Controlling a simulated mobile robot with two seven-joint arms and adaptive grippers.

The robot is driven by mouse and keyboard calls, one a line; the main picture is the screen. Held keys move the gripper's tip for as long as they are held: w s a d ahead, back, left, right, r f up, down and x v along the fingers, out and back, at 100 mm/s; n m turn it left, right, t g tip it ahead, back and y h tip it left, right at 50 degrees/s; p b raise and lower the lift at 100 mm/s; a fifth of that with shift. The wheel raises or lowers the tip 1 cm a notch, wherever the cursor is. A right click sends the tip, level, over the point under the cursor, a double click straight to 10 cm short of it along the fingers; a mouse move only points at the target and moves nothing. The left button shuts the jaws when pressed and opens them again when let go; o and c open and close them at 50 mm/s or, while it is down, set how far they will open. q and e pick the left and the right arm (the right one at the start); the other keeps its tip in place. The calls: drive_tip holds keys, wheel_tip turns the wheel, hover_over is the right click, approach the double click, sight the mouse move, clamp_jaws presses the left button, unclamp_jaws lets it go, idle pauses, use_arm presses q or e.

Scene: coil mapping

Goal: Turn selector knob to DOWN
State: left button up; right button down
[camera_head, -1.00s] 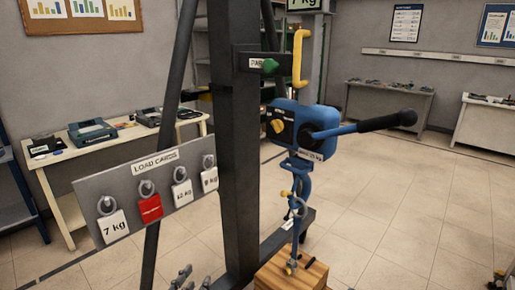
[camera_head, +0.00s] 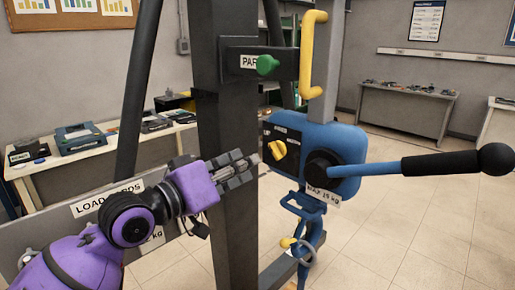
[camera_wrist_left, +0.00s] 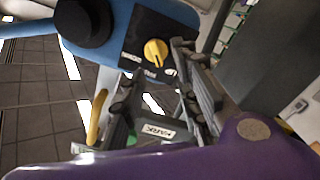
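The yellow selector knob (camera_head: 278,150) sits on a black plate on the front of the blue hoist body (camera_head: 345,140). In the left wrist view the knob (camera_wrist_left: 155,52) shows clearly on the dark plate. Labels are printed around it; I cannot read its setting reliably. My left gripper (camera_head: 250,164) reaches in from the left, its fingertips just left of and slightly below the knob. In the left wrist view its fingers (camera_wrist_left: 188,65) are beside the knob, seemingly apart from it. My right gripper is in neither view.
A blue lever with a black grip (camera_head: 440,165) extends right from the hoist. Above are a green knob (camera_head: 267,65) on the PARK bracket and a yellow handle (camera_head: 313,55). A dark post (camera_head: 225,110) stands behind my gripper. The load card board (camera_head: 50,235) is lower left.

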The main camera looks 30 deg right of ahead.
sight(273, 152)
use_arm(q)
drive_tip(key=shift+n, duration=0.4)
drive_tip(key=shift+s+p+x, duration=0.15)
drive_tip(key=shift+p+x, duration=0.05)
drive_tip(key=shift+x, duration=1.65)
drive_tip(key=shift+s+p+x, duration=0.15)
drive_tip(key=shift+x, duration=1.65)
drive_tip(key=shift+d, duration=0.1)
clamp_jaws()
